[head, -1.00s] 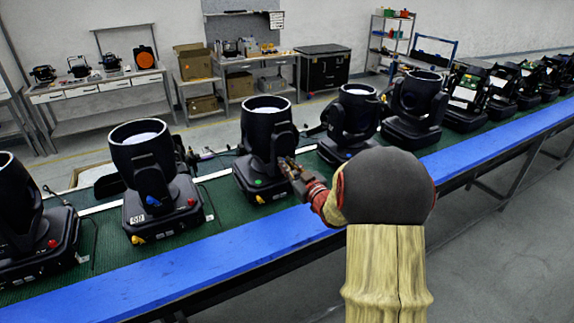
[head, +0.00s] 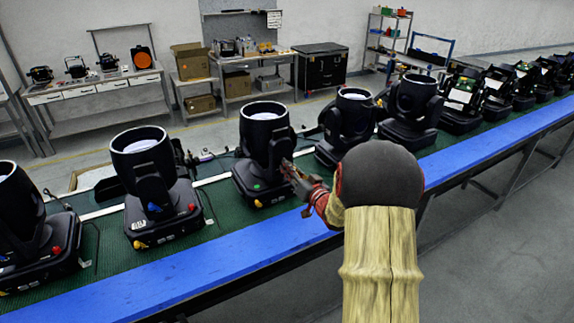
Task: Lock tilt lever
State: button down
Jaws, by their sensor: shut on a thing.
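A black par can (head: 264,131) stands upright in its yoke on a square base, on the green conveyor in front of me. A green dot marks the base front. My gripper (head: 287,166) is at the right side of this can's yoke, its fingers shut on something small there. The tilt lever is too small and too covered by the fingers to make out. My red-banded wrist and dark rounded arm link hide part of the conveyor to the right of the can.
More par cans stand on both sides along the conveyor, one close at left (head: 145,165) and one at right (head: 350,118). A blue rail (head: 190,262) runs along the conveyor's near edge. Benches (head: 105,88) with gear stand behind. The floor at right is clear.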

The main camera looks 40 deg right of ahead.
jog(key=m+p, duration=0.1)
jog(key=m, duration=0.1)
jog(key=d+m+p, duration=0.1)
jog(key=m+p, duration=0.1)
jog(key=m, duration=0.1)
jog(key=shift+s+d+f+m, duration=0.15)
jog(key=shift+d+m, duration=0.15)
dwell(0.4)
jog(key=c, duration=1.8)
grip_release()
jog(key=v, duration=1.2)
jog(key=shift+f, duration=0.1)
